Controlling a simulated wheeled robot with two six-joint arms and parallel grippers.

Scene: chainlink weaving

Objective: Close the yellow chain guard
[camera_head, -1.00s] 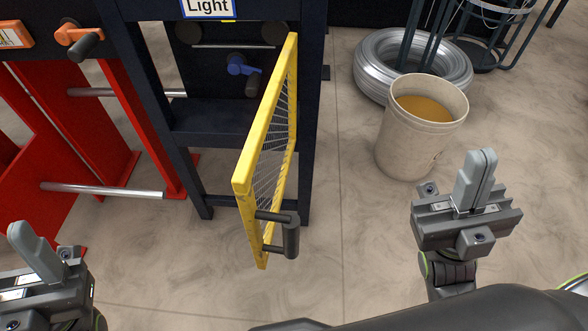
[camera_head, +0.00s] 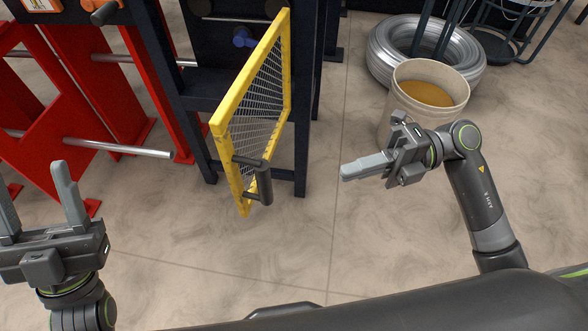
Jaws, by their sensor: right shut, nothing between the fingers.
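The yellow chain guard (camera_head: 233,108), a yellow frame with wire mesh, stands swung out from the dark blue machine frame (camera_head: 200,92). Its dark handle (camera_head: 264,183) is on the near edge, low down. My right gripper (camera_head: 346,172) is shut and empty, to the right of the handle and apart from it. Its fingers point left toward the guard. My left gripper (camera_head: 36,200) is at the lower left, its two fingers spread and pointing up, with nothing between them. It is well apart from the guard.
A beige bucket (camera_head: 392,108) with yellowish contents stands behind my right gripper. A coil of silvery wire (camera_head: 381,56) lies behind it. Red panels with metal bars (camera_head: 118,148) stand at left. The floor in front of the guard is clear.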

